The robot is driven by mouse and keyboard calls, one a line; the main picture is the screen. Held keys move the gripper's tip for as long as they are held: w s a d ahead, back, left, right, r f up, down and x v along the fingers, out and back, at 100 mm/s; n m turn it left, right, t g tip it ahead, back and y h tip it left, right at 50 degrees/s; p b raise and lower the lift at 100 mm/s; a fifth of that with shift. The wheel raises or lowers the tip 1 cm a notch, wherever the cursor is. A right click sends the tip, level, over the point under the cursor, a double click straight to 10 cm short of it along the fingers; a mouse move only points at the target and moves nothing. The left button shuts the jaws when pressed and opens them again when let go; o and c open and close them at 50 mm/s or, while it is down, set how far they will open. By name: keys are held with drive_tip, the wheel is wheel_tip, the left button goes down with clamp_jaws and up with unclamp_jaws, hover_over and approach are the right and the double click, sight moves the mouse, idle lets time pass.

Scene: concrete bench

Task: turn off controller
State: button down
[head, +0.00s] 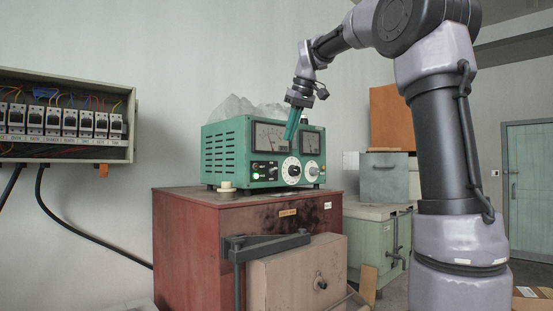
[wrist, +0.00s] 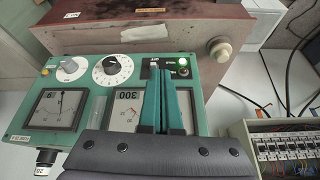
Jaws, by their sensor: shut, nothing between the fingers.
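The controller is a green metal box (head: 225,150) on top of a red cabinet. Its front has two meters, two round dials and a small black switch panel (head: 264,171).
The red cabinet (head: 190,230) has a pale box door with a dark bar at its front. A breaker box (head: 65,150) with several breakers and hanging cables is on the left wall. A pale green cabinet (head: 372,237) stands to the right.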

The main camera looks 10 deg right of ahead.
sight(273, 169)
drive_tip(key=shift+n, duration=0.7)
drive_tip(key=w, duration=0.1)
drive_tip(key=w+r, duration=0.1)
drive_tip(key=w, duration=0.2)
drive_tip(key=shift+w+a+r, duration=0.2)
drive_tip(key=shift+w+r, duration=0.05)
drive_tip(key=shift+r, duration=0.05)
drive_tip(key=x, duration=1)
drive_tip(key=shift+s+a, duration=0.1)
